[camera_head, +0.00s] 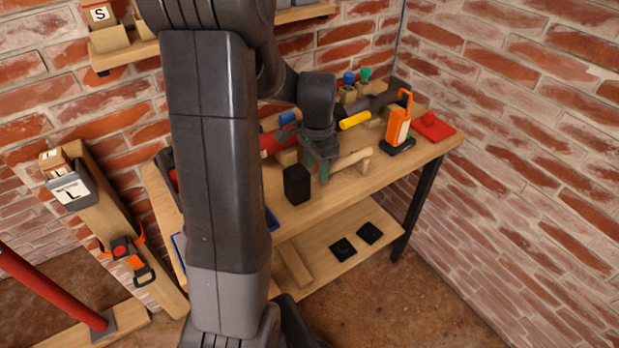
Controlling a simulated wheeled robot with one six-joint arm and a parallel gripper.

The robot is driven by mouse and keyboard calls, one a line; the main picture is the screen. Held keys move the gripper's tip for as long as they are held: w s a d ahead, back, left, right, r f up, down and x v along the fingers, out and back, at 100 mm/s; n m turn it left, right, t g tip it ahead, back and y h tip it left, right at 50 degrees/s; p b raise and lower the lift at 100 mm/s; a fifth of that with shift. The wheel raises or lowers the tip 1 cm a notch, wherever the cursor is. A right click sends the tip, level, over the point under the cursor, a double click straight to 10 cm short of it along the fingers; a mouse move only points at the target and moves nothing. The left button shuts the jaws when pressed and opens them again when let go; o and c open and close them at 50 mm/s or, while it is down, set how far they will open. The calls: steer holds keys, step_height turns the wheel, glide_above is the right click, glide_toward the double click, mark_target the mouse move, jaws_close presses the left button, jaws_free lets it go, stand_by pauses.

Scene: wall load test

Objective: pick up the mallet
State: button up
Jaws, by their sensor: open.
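The mallet seems to be the tool on the workbench with a black block head (297,184) and a pale wooden handle (350,160) running to the right. The handle's right end appears to rest on a small wooden support. My gripper (319,168) points down at the mallet, just right of the black head and over the near part of the handle. Its jaws are open. They hide part of the handle, and I cannot tell whether the handle lies between the fingers or whether they touch it.
The workbench (410,160) stands against brick walls. Behind the mallet are a red cylindrical item (270,146) and a yellow-handled tool (355,120). An orange item (398,126) and a red pad (434,126) are at right. The bench's front right top is clear.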

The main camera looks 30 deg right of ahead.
mark_target(317, 172)
steer(key=shift+f, duration=1.6)
steer(key=shift+c, duration=0.5)
jaws_close()
steer(key=shift+r, duration=0.1)
step_height(317, 172, up, 10)
steer(key=shift+s, duration=0.1)
